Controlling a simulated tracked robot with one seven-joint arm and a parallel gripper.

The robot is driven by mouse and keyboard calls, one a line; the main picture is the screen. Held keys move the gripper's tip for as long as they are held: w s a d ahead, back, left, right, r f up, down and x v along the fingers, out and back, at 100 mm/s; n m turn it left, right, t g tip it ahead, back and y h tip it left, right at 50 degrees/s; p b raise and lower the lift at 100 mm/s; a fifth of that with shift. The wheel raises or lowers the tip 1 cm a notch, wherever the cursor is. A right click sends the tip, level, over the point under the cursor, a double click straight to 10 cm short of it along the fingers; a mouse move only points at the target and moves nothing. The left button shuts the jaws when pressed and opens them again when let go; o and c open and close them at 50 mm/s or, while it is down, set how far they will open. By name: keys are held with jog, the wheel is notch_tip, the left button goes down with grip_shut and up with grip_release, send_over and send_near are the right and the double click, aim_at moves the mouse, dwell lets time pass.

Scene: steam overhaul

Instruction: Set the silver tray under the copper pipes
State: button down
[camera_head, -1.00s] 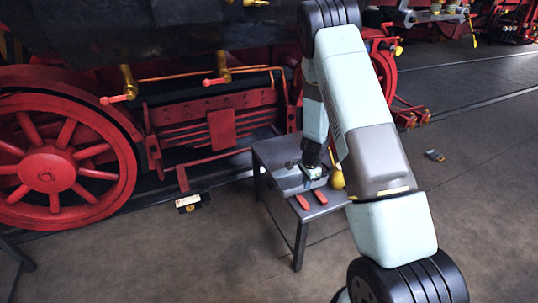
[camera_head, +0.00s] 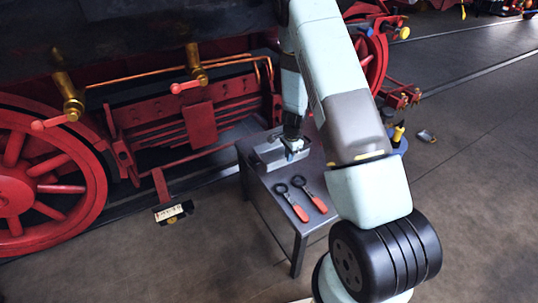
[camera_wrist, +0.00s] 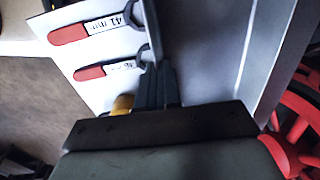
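The silver tray (camera_head: 268,155) is a shallow grey tray at the back of a small dark table, in front of the red locomotive. My gripper (camera_head: 293,152) points down at the tray's right side. In the wrist view its fingers (camera_wrist: 158,85) are close together on the tray's thin side wall, with the tray's grey inside (camera_wrist: 205,40) to their right. Whether the tray touches the table is unclear. The copper pipes (camera_head: 150,76) run along the locomotive above the red slatted panel, behind and above the table.
Two red-handled wrenches (camera_head: 300,212) lie on the front of the table (camera_head: 270,184). A small labelled object (camera_head: 172,212) lies on the floor by the locomotive. A large red wheel (camera_head: 25,185) is at left. The floor at right is mostly clear.

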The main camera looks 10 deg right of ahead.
aim_at(281, 150)
jog(key=shift+w+a, duration=0.15)
jog(key=shift+a, duration=0.3)
jog(key=shift+w, duration=0.1)
jog(key=w+f, duration=0.1)
jog(key=w, duration=0.2)
jog(key=w+f, duration=0.1)
jog(key=w, duration=0.1)
jog(key=w+f, duration=0.2)
jog(key=w, duration=0.1)
jog(key=shift+w+a, duration=0.15)
jog(key=shift+w, duration=0.2)
jog(key=w+f, duration=0.1)
jog(key=f, duration=0.1)
jog(key=w+f, duration=0.2)
jog(key=shift+w+f, duration=0.15)
jog(key=shift+w, duration=0.15)
jog(key=shift+w+f, duration=0.55)
jog(key=shift+f, duration=0.2)
jog(key=shift+w+a+f, duration=0.1)
jog(key=shift+f, duration=1.5)
jog(key=c, duration=1.3)
grip_release()
jog(key=shift+c, duration=0.2)
